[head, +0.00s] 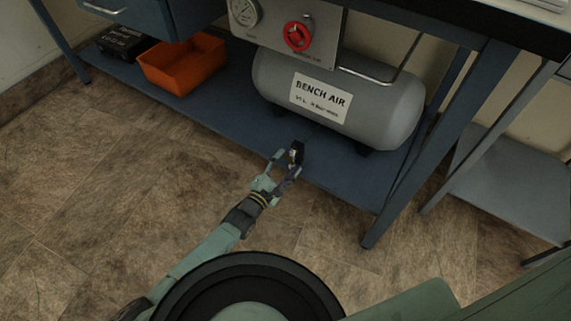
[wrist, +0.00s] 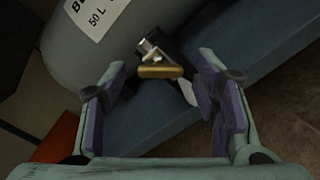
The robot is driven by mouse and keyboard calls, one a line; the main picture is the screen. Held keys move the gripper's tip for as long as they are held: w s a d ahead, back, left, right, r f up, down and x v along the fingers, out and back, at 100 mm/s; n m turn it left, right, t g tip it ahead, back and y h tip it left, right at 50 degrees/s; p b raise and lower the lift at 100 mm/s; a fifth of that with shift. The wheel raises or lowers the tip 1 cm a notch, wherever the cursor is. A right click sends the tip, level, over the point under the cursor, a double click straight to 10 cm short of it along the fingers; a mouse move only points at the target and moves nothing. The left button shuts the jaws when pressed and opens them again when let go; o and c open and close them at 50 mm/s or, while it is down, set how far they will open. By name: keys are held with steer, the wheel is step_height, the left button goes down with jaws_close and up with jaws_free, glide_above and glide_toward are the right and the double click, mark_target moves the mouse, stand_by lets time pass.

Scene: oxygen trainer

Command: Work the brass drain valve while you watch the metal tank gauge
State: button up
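The brass drain valve (wrist: 160,71) shows in the wrist view below the grey tank, with a brass bar-shaped handle and a silvery end. In the head view a small bright part of the valve (head: 293,155) shows at my fingertips. My gripper (head: 286,164) is open, and in the wrist view its two fingers (wrist: 163,92) stand apart to the left and right of the valve, with gaps on both sides. A round metal gauge (head: 244,12) with a white dial sits on the grey panel at the top of the head view. Its reading is too small to tell.
The grey tank (head: 376,101), labelled BENCH AIR, lies on the blue lower shelf (head: 220,112). A red knob (head: 298,36) is on the panel above it. An orange bin (head: 183,65) and a black box (head: 121,42) stand at left. A bench leg (head: 428,140) stands at right.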

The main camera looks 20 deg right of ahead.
steer(key=c, duration=1)
steer(key=shift+m, duration=1.7)
steer(key=o, duration=1.1)
steer(key=v, duration=1.2)
steer(key=shift+s, duration=0.1)
